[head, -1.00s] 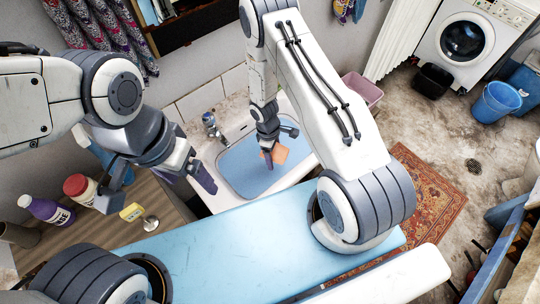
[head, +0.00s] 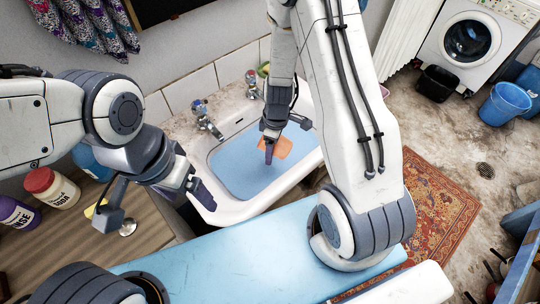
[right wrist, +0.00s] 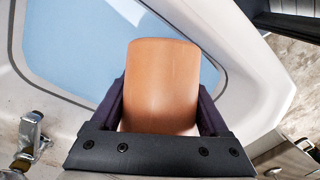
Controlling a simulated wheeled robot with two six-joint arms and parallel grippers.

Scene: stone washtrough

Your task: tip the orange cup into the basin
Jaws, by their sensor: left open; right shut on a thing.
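The orange cup (head: 284,147) is held over the basin (head: 233,211), a white sink with a flat blue inside. My right gripper (head: 269,150) is shut on the cup. In the right wrist view, the cup (right wrist: 162,80) sits between the two dark fingers, its smooth side facing the camera and the blue inside of the basin beyond it. Its mouth and contents are hidden, and I cannot tell how far it is tilted. My left gripper (head: 200,192) is open and empty, near the left front corner of the basin.
Two taps (head: 205,120) stand at the back of the basin. A red-lidded jar (head: 51,187) and a purple bottle (head: 17,213) stand on the wooden counter (head: 150,235) at left. A light blue surface (head: 240,260) lies in front of the basin.

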